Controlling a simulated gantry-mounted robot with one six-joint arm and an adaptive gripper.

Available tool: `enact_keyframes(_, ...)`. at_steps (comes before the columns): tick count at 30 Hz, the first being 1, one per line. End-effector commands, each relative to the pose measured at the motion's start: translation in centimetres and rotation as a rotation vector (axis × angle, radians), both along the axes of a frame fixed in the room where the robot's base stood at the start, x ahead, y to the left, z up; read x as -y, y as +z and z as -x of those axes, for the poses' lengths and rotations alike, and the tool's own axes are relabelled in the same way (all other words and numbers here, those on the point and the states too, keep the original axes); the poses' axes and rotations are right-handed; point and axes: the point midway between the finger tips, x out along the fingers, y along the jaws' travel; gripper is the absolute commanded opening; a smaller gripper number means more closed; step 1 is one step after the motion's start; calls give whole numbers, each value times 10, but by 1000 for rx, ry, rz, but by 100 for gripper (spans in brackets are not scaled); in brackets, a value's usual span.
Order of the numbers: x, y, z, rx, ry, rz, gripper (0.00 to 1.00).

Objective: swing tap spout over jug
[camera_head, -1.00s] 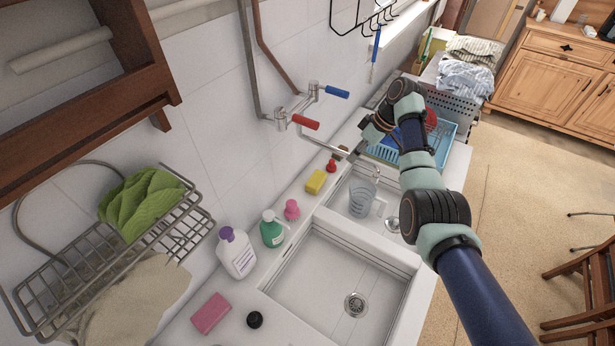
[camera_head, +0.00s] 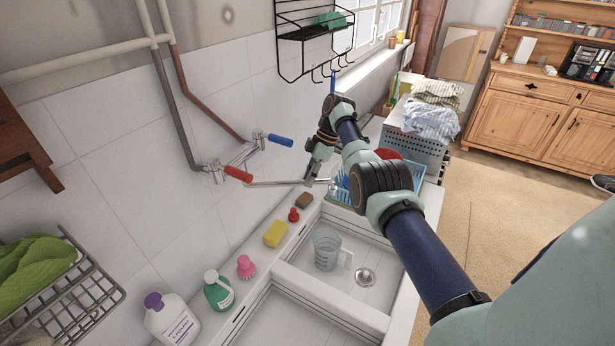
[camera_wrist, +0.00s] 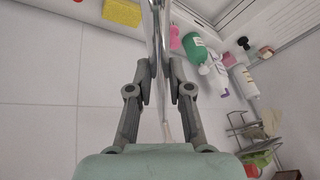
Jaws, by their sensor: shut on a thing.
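The wall tap has a red handle (camera_head: 238,174), a blue handle (camera_head: 280,141) and a long thin metal spout (camera_head: 270,183) reaching right from the wall. My gripper (camera_head: 311,180) is shut on the spout near its outer end. In the wrist view my gripper (camera_wrist: 160,66) has its two fingers closed on the shiny metal spout, which runs up between them. The clear jug (camera_head: 326,250) stands upright in the far sink basin, handle to the right. In the head view the spout's end appears above and beyond the jug; whether it is directly over the opening I cannot tell.
On the sink ledge stand a brown sponge (camera_head: 304,200), a red stopper (camera_head: 293,215), a yellow sponge (camera_head: 275,233), a pink brush (camera_head: 246,267), a green bottle (camera_head: 218,291) and a white bottle (camera_head: 172,320). A blue dish rack (camera_head: 418,172) is behind my arm.

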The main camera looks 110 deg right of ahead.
Motion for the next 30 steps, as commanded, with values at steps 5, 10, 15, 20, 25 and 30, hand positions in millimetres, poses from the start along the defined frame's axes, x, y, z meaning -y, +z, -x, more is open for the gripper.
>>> enact_keyframes(5,0,1,0,-1,5,2,0)
enact_keyframes(10,0,1,0,-1,5,2,0)
enact_keyframes(15,0,1,0,-1,5,2,31)
enact_keyframes(20,0,0,0,0,4,1,44)
enact_keyframes(25,0,0,0,0,4,1,44)
enact_keyframes(30,1,15,0,-1,3,2,44)
